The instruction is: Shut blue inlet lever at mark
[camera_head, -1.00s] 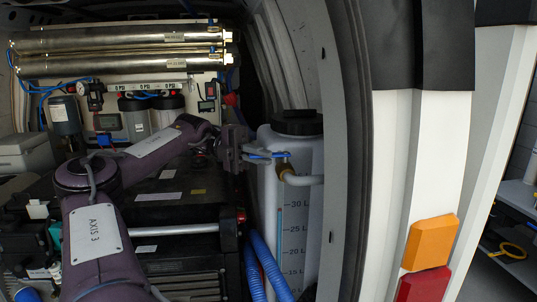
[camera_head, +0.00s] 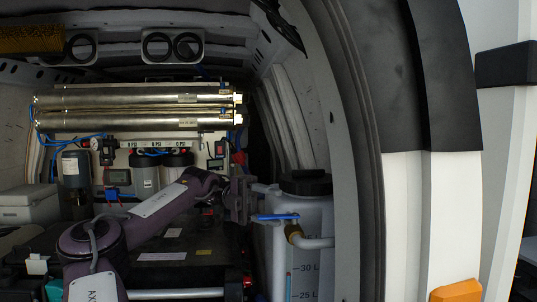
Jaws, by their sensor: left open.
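The blue inlet lever (camera_head: 277,217) lies about level above the brass fitting (camera_head: 293,233) near the top of the white tank (camera_head: 310,262). A white pipe (camera_head: 317,242) runs right from the fitting. My left gripper (camera_head: 262,203) reaches in from the left, at the upper left of the tank, with its fingers close to the lever. It is open; whether a finger touches the lever I cannot tell. The tank has a black cap (camera_head: 305,182) and a litre scale, with the 30 L and 25 L marks in view. My right gripper is not in view.
Two long steel membrane tubes (camera_head: 135,97) lie across the back rack, with filter housings (camera_head: 160,172) and gauges below. The van's door pillar (camera_head: 380,120) closes off the right side of the tank. A black case (camera_head: 165,250) lies under my left arm.

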